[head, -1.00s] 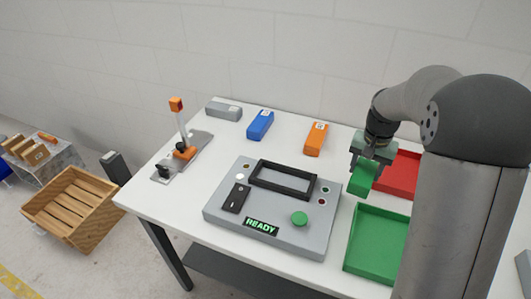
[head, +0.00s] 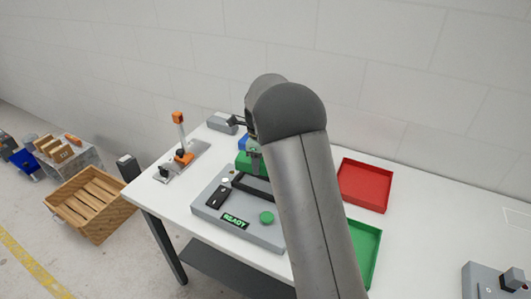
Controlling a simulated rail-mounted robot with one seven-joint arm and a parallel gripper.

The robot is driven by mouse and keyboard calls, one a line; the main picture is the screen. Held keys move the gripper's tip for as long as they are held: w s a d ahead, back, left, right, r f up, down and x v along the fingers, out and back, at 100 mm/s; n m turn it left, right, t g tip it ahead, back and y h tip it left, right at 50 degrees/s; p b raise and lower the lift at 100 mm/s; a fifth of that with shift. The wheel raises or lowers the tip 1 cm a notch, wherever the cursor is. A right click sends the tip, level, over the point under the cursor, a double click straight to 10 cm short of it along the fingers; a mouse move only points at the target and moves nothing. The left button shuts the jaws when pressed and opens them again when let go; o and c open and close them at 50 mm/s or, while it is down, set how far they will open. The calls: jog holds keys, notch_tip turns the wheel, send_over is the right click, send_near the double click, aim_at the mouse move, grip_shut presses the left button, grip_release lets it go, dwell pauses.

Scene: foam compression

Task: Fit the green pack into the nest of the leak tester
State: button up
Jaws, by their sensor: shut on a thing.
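The green pack (head: 243,162) is held in my gripper (head: 254,152), which is mostly hidden behind my arm. The pack appears over the back edge of the leak tester (head: 208,204). The tester is a grey box with a lit READY sign, a green button and a black switch. Its nest, a black rectangular frame (head: 256,186), is partly covered by my arm. The pack looks to be above or just behind the frame; I cannot tell its height or whether it touches.
A grey pack (head: 221,122) and a partly hidden blue pack (head: 243,142) lie behind the tester. A clamp with an orange-tipped upright lever (head: 180,140) stands left. A red tray (head: 365,185) and a green tray (head: 365,250) lie right.

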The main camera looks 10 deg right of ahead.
jog(key=shift+w+d+r+m, duration=0.15)
jog(key=shift+w+m, duration=0.05)
jog(key=shift+m, duration=0.9)
jog(key=b, duration=0.4)
send_over(260, 186)
jog(key=shift+s+f, duration=0.1)
jog(key=shift+f, duration=2.75)
jog(key=shift+f+b, duration=0.4)
jog(key=shift+f, duration=0.65)
jog(key=o, duration=1.1)
notch_tip(260, 186, up, 17)
jog(key=shift+r+b, duration=0.15)
jog(key=shift+b, duration=0.35)
jog(key=shift+r, duration=0.1)
